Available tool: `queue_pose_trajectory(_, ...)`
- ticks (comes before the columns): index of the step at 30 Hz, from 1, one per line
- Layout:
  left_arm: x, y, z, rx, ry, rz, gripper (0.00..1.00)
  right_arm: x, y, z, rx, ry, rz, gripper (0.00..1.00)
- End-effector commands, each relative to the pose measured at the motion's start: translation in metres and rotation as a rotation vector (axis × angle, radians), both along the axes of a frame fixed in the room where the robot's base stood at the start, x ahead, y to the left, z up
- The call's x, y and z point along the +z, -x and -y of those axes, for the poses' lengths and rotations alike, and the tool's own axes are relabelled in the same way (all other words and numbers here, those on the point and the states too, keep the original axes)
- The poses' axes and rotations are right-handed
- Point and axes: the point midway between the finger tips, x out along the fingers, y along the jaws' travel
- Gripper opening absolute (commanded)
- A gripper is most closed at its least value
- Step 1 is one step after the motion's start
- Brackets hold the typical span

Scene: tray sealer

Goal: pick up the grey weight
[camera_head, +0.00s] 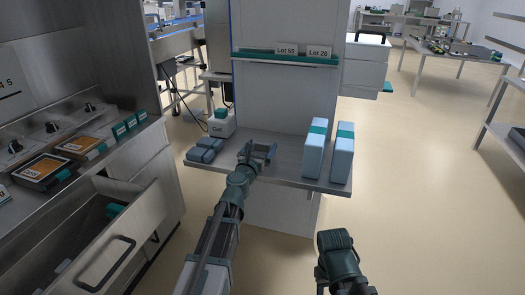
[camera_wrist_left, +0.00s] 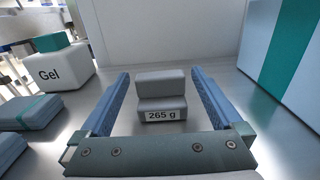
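The grey weight (camera_wrist_left: 162,84) stands on the metal shelf (camera_wrist_left: 245,103), with a "265 g" label on its front face. It looks like a smaller block on top of a wider one. My left gripper (camera_head: 260,151) is over the shelf in the head view. In the left wrist view its two blue fingers (camera_wrist_left: 160,78) are spread on either side of the weight, with a visible gap on both sides. The weight is hard to make out in the head view, behind the gripper. My right arm shows at the lower right of the head view, but its fingers do not.
A white "Gel" box (camera_head: 221,128) and blue-grey packs (camera_head: 205,149) stand left of the left gripper. Two tall pale boxes with teal bands (camera_head: 315,150) (camera_head: 342,155) stand to its right. A back panel (camera_head: 285,100) rises behind. An open drawer (camera_head: 120,235) is at lower left.

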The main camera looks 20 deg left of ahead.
Motion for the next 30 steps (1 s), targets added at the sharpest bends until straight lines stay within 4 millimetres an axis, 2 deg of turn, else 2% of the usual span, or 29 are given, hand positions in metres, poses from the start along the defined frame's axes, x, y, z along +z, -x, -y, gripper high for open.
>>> queue_pose_trajectory(1, 0.0, 0.0001, -0.0001, 0.0, 0.0, 0.0, 0.91, 0.0, 0.0, 0.0, 0.0, 0.0, 0.0, 0.5)
queue_pose_trajectory(2, 0.0, 0.0001, -0.0001, 0.0, 0.0, 0.0, 0.86, 0.0, 0.0, 0.0, 0.0, 0.0, 0.0, 0.5)
queue_pose_trajectory(16, 0.0, 0.0002, -0.0001, 0.0, 0.0, 0.0, 0.01, 0.0, 0.0, 0.0, 0.0, 0.0, 0.0, 0.5)
queue_pose_trajectory(30, 0.0052, 0.0002, -0.0007, 0.0, 0.0, 0.0, 0.0, 0.0051, 0.0, 0.0, 0.0, 0.0, 0.0, 0.5)
